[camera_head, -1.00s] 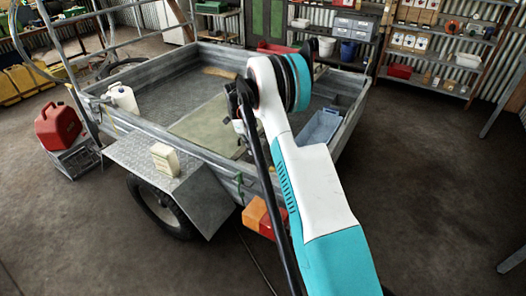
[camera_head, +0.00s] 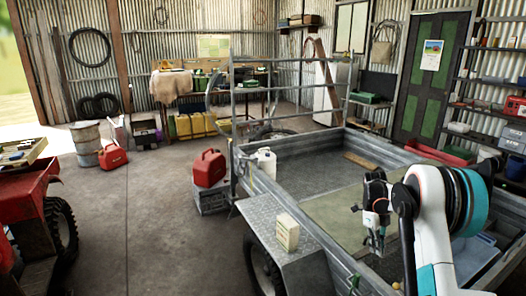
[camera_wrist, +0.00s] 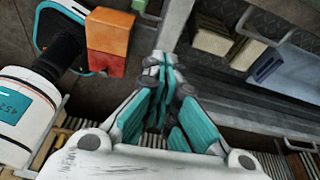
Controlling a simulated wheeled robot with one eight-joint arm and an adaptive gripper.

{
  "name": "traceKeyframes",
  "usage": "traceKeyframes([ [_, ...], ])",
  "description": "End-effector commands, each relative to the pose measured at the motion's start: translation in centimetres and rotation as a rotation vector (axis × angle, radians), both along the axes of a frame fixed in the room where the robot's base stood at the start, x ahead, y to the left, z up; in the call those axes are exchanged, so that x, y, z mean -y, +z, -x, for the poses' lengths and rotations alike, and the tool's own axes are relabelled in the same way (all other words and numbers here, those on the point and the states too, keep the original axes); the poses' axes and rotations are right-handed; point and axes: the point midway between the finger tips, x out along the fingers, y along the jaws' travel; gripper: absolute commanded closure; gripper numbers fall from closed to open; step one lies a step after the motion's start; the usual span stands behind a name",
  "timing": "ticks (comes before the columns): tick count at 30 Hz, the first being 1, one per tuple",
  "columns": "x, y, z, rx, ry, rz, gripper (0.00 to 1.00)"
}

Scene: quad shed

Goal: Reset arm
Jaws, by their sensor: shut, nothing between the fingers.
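My gripper (camera_head: 377,240) hangs fingers-down above the bed of the grey metal trailer (camera_head: 330,262), at the right of the head view. In the wrist view my gripper's teal fingers (camera_wrist: 164,64) meet at their tips with nothing between them. My white and teal arm bends over the trailer's near end in the head view. It hides part of the trailer's right side.
A cream carton (camera_head: 286,232) stands on the trailer's mudguard (camera_head: 262,222). A white jug (camera_head: 265,162) is inside the trailer's left wall. A red fuel can (camera_head: 209,168) stands on a metal box (camera_head: 211,199). Open floor (camera_head: 150,220) lies left of the trailer.

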Motion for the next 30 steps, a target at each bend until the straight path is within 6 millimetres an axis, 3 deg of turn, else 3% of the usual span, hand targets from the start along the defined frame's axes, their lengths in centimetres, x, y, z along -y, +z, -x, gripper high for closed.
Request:
traceKeyframes([
  [6,-3.6,7.4,1.3,0.063,0.312,-0.047,1.00],
  [15,-8.7,16.0,5.1,0.143,0.764,-0.076,1.00],
  [24,-13.8,22.1,11.0,0.203,1.219,-0.055,1.00],
  [30,-16.9,24.7,15.6,0.228,1.518,-0.011,1.00],
])
